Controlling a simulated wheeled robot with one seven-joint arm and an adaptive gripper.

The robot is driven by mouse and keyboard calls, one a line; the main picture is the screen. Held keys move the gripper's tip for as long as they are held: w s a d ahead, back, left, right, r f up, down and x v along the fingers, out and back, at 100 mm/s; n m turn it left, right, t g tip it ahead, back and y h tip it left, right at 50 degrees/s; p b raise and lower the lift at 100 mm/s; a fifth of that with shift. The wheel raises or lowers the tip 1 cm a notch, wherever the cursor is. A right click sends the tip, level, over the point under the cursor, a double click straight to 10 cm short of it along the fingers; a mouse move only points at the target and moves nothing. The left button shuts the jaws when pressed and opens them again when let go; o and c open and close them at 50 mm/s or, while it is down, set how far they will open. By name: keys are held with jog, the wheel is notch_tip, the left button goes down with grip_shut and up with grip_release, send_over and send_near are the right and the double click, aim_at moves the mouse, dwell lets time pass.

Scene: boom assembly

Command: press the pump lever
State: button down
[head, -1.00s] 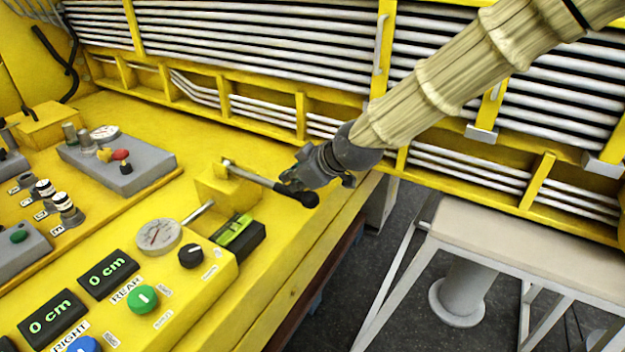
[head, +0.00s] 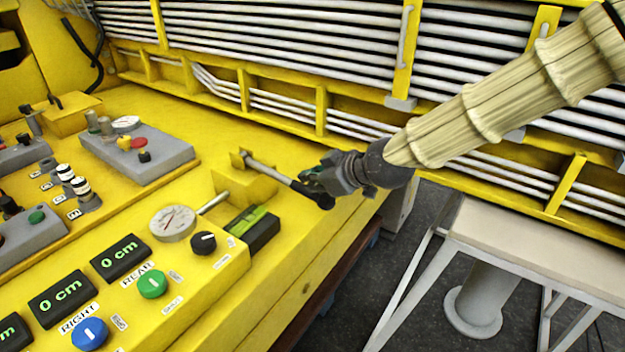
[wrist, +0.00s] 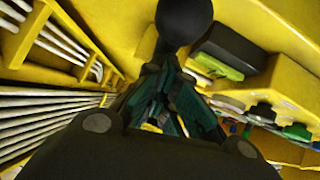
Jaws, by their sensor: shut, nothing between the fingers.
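The pump lever (head: 275,176) is a thin metal rod with a black grip and a rounded black end. It sticks out from a yellow block (head: 243,188) on the yellow console, sloping down to the right. My gripper (head: 308,179) is at the grip end, just behind and above it in the head view. Its fingers are shut with nothing between them. In the wrist view, the lever's black round end (wrist: 185,20) is just beyond the closed fingertips (wrist: 165,85). I cannot tell whether they touch it.
A pressure gauge (head: 172,223), a black knob (head: 203,243), a green level (head: 248,229) and buttons with "0 cm" displays (head: 121,257) sit near the lever. Yellow framing with silver pipes (head: 290,50) stands behind. A light-topped table (head: 545,240) is at the right.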

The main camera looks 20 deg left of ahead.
jog(key=s+d+r, duration=0.4)
jog(key=d+r, duration=0.3)
jog(key=r, duration=0.3)
jog(key=shift+s, duration=0.25)
jog(key=c, duration=2.2)
grip_release()
jog(key=shift+r, duration=0.1)
